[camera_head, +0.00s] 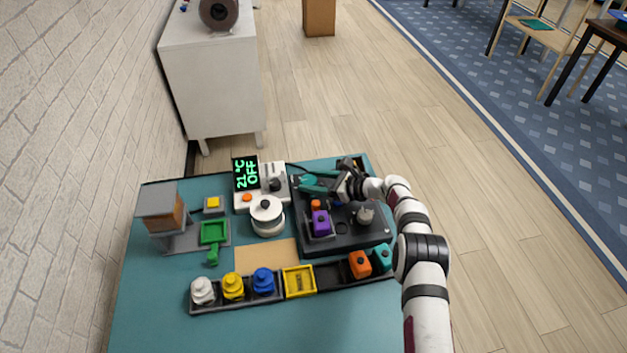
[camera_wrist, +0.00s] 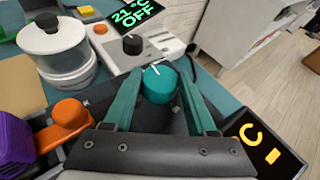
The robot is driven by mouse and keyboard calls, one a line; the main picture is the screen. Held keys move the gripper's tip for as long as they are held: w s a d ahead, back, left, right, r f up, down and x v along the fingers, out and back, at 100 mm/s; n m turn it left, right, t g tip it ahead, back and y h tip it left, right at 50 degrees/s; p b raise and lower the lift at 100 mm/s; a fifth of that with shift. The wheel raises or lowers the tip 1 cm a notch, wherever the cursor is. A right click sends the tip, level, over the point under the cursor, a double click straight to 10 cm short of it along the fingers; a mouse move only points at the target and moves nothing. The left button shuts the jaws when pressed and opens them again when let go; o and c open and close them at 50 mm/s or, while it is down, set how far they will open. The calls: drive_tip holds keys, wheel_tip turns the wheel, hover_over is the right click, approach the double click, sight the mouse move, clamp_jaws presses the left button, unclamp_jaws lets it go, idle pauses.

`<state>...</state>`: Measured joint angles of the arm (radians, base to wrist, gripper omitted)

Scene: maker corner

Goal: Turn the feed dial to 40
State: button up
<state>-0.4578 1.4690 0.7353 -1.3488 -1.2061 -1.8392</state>
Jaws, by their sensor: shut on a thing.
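A round teal dial (camera_wrist: 162,86) with a white pointer line sits between my gripper's teal fingers in the wrist view. I take it as the feed dial; no label is legible. Its pointer points up and slightly left. My gripper (camera_wrist: 160,72) is shut on this dial, one finger on each side. In the head view my gripper (camera_head: 306,182) is at the back of the dark machine (camera_head: 375,238), and the dial is hard to make out there. A dark display (camera_wrist: 262,148) with yellow marks lies right of the dial, partly cut off, its reading unclear.
A white unit (camera_head: 274,171) with a black knob (camera_wrist: 132,44) and a green "21 °C OFF" display (camera_head: 245,173) stands close behind left. A white lidded pot (camera_head: 267,214), an orange knob (camera_wrist: 70,112) and a purple block (camera_head: 321,222) are nearby.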

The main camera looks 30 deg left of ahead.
drive_tip(key=shift+a+r+m+t, duration=0.1)
drive_tip(key=shift+r+m+t, duration=0.05)
drive_tip(key=shift+m+t, duration=0.2)
drive_tip(key=shift+s+m+t, duration=0.15)
drive_tip(key=shift+m+t, duration=1.1)
drive_tip(key=shift+t, duration=0.2)
drive_tip(key=o, duration=1.4)
drive_tip(key=shift+c, duration=0.2)
